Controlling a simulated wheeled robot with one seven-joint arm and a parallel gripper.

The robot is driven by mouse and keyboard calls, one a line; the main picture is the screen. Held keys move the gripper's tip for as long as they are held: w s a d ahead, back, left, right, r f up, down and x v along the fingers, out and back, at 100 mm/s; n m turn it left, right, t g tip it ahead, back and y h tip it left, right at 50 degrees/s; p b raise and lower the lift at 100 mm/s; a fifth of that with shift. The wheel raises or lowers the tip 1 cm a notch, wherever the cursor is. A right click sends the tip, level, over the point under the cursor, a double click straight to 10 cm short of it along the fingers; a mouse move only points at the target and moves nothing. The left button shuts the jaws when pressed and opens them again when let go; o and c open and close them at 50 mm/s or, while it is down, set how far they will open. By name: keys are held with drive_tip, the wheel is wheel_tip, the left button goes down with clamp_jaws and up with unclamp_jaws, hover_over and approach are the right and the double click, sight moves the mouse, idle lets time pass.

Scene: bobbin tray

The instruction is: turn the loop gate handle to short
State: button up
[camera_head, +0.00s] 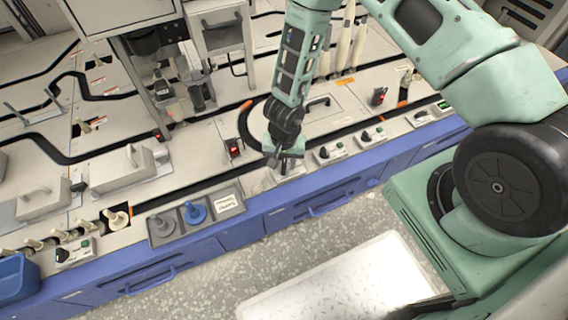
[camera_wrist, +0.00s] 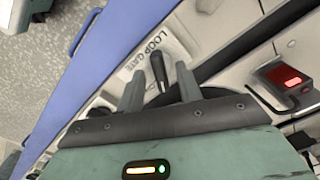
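The loop gate handle (camera_wrist: 157,66) is a dark lever in the wrist view, beside a pale plate lettered LOOP GATE (camera_wrist: 146,52). My gripper (camera_wrist: 159,72) has its two grey fingers apart, one on each side of the handle. Small gaps seem to show between the handle and both fingers. The handle's lower end is hidden behind my gripper body. No mark for short can be read. In the head view my gripper (camera_head: 280,163) is over the front edge of the bench and covers most of the loop gate plate.
A dark box with a red display (camera_wrist: 287,80) stands to the right in the wrist view. In the head view, similar switch panels (camera_head: 329,151) lie right of my gripper. A grey tray with a blue bobbin (camera_head: 194,212) lies left. Blue drawers (camera_head: 325,203) run along the front.

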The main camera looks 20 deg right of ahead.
drive_tip(key=shift+c, duration=0.2)
clamp_jaws()
drive_tip(key=shift+m+p, duration=0.4)
drive_tip(key=shift+r+m+p, duration=0.1)
drive_tip(key=shift+m+p, duration=0.6)
drive_tip(key=shift+m, duration=0.2)
drive_tip(key=m+p, duration=0.2)
drive_tip(key=m, duration=0.1)
drive_tip(key=shift+s+d+m, duration=0.1)
drive_tip(key=shift+m, duration=0.2)
drive_tip(key=m+p, duration=0.2)
drive_tip(key=m, duration=0.3)
drive_tip(key=shift+s+m, duration=0.1)
drive_tip(key=shift+m, duration=0.2)
